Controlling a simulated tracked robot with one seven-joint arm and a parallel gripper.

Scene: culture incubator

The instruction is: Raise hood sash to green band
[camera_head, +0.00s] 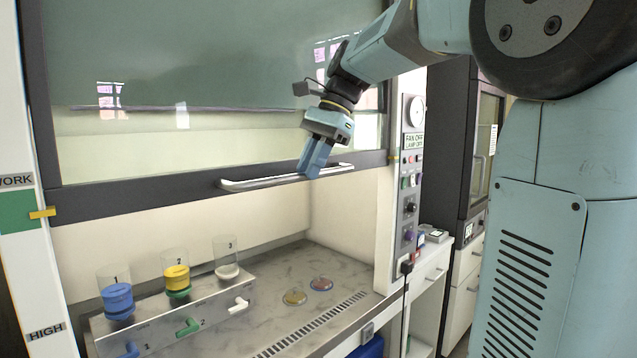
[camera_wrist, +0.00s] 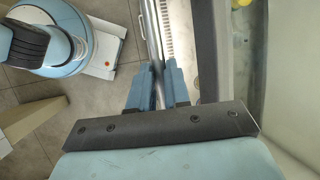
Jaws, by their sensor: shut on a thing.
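The hood sash is a glass pane (camera_head: 230,150) with a dark bottom frame (camera_head: 130,198) and a pale bar handle (camera_head: 260,182). My gripper (camera_head: 312,172) is shut on the handle, right of its middle; in the wrist view the two blue fingers (camera_wrist: 158,85) close around the handle bar (camera_wrist: 150,35). The yellow pointer (camera_head: 42,212) at the sash's left end lies over the green band (camera_head: 18,214) on the left post, in its upper to middle part. The band sits between the labels WORK (camera_head: 16,180) and HIGH (camera_head: 46,332). The hood is open below the sash.
Inside the hood, a rack (camera_head: 160,315) holds numbered cylinders with blue, yellow and white contents, with valve levers in front. Two small dishes (camera_head: 308,291) lie on the marbled floor. A control panel (camera_head: 410,180) reading FAN OFF, LAMP OFF is on the right post.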

